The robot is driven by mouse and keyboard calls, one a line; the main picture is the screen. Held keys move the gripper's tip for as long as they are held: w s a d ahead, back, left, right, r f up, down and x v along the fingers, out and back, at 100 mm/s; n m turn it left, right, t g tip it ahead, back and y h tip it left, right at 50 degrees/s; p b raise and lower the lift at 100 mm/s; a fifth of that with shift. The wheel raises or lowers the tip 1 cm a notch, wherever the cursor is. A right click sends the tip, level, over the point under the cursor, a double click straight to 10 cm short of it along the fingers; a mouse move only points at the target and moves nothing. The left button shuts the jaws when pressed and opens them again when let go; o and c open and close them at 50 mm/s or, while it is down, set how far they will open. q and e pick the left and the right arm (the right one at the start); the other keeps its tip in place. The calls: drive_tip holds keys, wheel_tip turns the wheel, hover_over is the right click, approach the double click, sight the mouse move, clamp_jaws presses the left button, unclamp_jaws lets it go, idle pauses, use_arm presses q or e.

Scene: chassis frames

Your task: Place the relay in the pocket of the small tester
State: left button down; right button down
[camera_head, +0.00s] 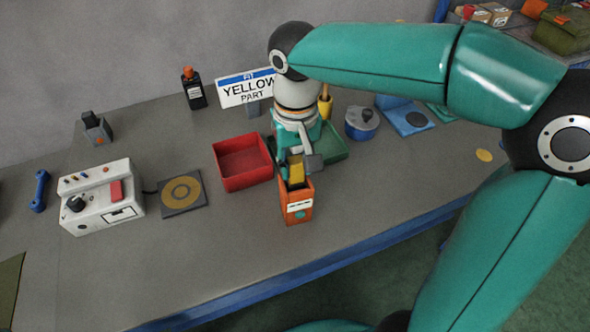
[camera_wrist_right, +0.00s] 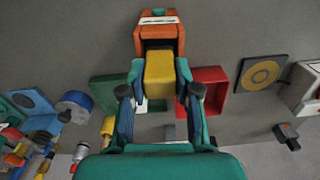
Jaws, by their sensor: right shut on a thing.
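The yellow relay (camera_head: 297,172) is between the fingers of my right gripper (camera_head: 299,163), which is shut on it. In the right wrist view the relay (camera_wrist_right: 159,72) lies between both fingertips of the gripper (camera_wrist_right: 160,78). The small tester (camera_head: 298,208) is an orange box with a white label and a teal dot, standing on the bench. It also shows in the right wrist view (camera_wrist_right: 159,30), with its dark pocket opening beside the relay. The relay is at the tester's top opening. I cannot tell how much of it is inside. My left gripper is not in view.
A red tray (camera_head: 242,183) stands just left of the tester, and a green tray (camera_head: 334,153) is behind it. Further left are a dark pad (camera_head: 182,208) and a white instrument box (camera_head: 103,213). The bench in front of the tester is clear to its blue edge.

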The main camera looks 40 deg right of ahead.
wheel_tip(320, 180, down, 2)
drive_tip(key=shift+f, duration=0.1)
drive_tip(key=shift+f, duration=0.1)
drive_tip(key=c, duration=0.8)
unclamp_jaws()
drive_tip(key=shift+c, duration=0.2)
